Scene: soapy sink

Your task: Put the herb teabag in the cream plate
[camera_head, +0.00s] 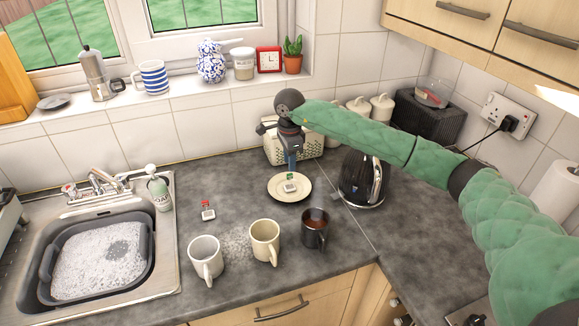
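The cream plate (276,196) lies on the dark counter, left of the kettle. A teabag with a green tag (290,187), likely the herb one, shows over the middle of the plate. I cannot tell whether it rests there or hangs just above. My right gripper (291,166) points down right above the teabag's tag; its fingers are too small to tell open from shut. A second teabag with a red tag (207,212) lies on the counter left of the plate. My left gripper is not in view.
A white mug (205,257), a cream mug (264,241) and a dark mug with brown liquid (315,230) stand in front of the plate. A black kettle (361,178) stands right of it. A basket (310,147) is behind. The soapy sink (100,262) is at left.

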